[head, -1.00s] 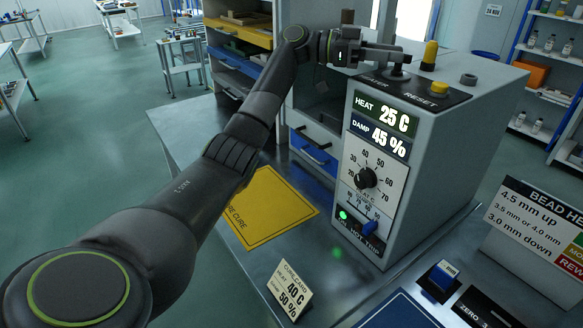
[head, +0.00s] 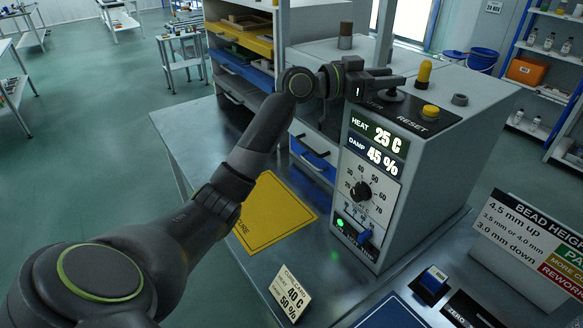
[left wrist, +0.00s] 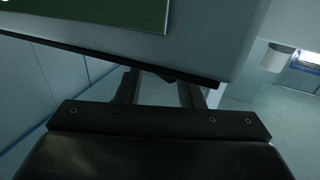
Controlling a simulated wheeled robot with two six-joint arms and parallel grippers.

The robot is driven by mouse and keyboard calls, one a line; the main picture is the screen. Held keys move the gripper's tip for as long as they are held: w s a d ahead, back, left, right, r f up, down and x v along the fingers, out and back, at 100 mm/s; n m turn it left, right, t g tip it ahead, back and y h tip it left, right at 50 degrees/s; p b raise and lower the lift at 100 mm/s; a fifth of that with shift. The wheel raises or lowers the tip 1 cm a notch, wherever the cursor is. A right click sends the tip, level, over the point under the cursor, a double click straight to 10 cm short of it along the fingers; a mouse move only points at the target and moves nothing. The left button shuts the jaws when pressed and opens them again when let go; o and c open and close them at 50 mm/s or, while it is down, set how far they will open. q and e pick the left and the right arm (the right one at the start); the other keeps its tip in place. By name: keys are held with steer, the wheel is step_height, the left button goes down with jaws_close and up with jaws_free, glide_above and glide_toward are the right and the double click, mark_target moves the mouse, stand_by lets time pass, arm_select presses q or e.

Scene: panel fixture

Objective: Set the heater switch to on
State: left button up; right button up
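The heater switch (head: 393,95) is on the black top plate of the grey cabinet. Only its dark round base shows clearly; its lever is largely hidden by my left gripper, so its setting cannot be told. The "HEATER" lettering is partly covered. My left gripper (head: 398,81) is just above the switch, pointing right. In the left wrist view, its two fingers (left wrist: 160,92) stand apart with a gap between them, and a small dark shape shows beyond the gap. Whether the fingers touch the lever cannot be told. My right gripper is out of view.
A yellow RESET button (head: 430,110), a tall yellow-capped part (head: 424,72) and a grey knob (head: 460,99) stand near the switch. The front reads 25 C and 45 %, above a dial (head: 360,191) and a blue slider (head: 364,236). A cure card (head: 290,293) shows 40 C and 50 %.

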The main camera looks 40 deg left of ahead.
arm_select(q)
steer(key=shift+s+d+r+n+t+y+p, duration=0.15)
steer(key=shift+n+t+y+p, duration=0.6)
steer(key=shift+p, duration=0.7)
steer(key=shift+d+r+n+t+y+p, duration=0.1)
steer(key=shift+n+t+y+p, duration=0.3)
steer(key=shift+y+p, duration=0.8)
steer(key=shift+s+d+r+n+t+y+p, duration=0.15)
steer(key=shift+n+t+y+p, duration=0.4)
steer(key=shift+p, duration=1.1)
steer(key=shift+s+a+f+n+b, duration=0.2)
steer(key=shift+s+f+b, duration=0.1)
steer(key=shift+s, duration=0.2)
steer(key=shift+s+a+f+n+b, duration=0.15)
steer(key=shift+s+f+b, duration=0.15)
steer(key=shift+s, duration=0.15)
steer(key=r+b+v, duration=0.1)
steer(key=b+v, duration=0.2)
steer(key=v, duration=1.2)
steer(key=s+a+f+n+g+y, duration=0.1)
steer(key=a+f+g+y, duration=0.1)
steer(key=f, duration=0.8)
steer(key=s+a+f+n+g+y, duration=0.1)
steer(key=a+f+n+y, duration=0.1)
steer(key=f, duration=0.8)
steer(key=shift+a+g+y+b, duration=0.4)
steer(key=shift+a+y, duration=0.25)
steer(key=shift+y, duration=0.05)
